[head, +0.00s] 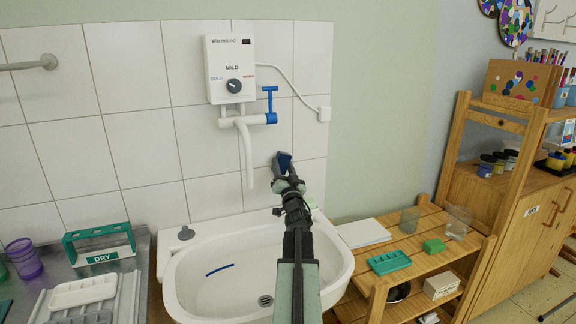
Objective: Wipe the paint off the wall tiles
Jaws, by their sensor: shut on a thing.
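White wall tiles (82,160) cover the wall behind the sink. My gripper (287,178) is raised above the sink's back right rim. It is shut on a small dark blue block (284,160), perhaps a sponge or cloth, at the lower right tiles. I cannot tell whether the block presses on the tiles or is just in front of them. No paint shows clearly on the visible tiles; the patch behind the block and gripper is hidden.
The white sink (340,268) has a blue streak (220,269) in its basin. The water heater (230,68) and its spout (245,155) are above left of my gripper. A wooden shelf (425,262) stands right, a green DRY rack (98,243) left.

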